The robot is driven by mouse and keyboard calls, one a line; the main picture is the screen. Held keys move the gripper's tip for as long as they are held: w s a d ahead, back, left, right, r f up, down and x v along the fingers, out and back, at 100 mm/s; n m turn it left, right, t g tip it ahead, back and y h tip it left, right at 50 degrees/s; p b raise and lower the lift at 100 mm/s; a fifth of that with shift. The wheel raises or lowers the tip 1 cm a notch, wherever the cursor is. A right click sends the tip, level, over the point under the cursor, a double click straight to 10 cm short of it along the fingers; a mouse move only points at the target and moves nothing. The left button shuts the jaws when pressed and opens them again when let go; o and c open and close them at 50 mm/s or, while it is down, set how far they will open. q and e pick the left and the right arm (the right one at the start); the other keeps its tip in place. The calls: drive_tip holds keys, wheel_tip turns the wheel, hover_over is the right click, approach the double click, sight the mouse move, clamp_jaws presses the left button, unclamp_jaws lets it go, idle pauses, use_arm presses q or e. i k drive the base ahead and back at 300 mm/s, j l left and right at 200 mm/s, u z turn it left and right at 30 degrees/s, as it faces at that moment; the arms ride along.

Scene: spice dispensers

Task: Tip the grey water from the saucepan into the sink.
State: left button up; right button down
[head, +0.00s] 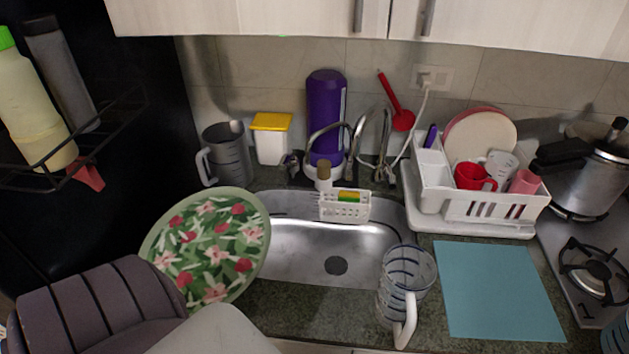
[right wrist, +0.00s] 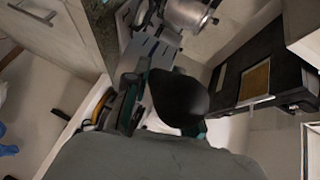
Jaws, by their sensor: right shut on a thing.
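The steel sink (head: 300,250) is in the middle of the head view, with bare metal and a dark drain. My right gripper (right wrist: 165,105) shows in the right wrist view, shut on a dark rounded thing (right wrist: 180,95). I cannot tell whether this is part of the saucepan; no saucepan or grey water is clearly seen. A shiny metal pot (right wrist: 190,12) is at the top of that view, apart from the gripper. My left gripper is not in view.
A glass jug (head: 405,285) stands at the sink's front right edge, beside a blue mat (head: 497,290). A floral round tray (head: 212,245) covers the sink's left side. A dish rack (head: 485,208) and pressure cooker (head: 590,180) stand right. A faucet (head: 372,135) rises behind.

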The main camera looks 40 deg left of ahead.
sight(301, 244)
drive_tip(key=k+j, duration=0.1)
drive_tip(key=k, duration=0.8)
drive_tip(key=l+u, duration=0.05)
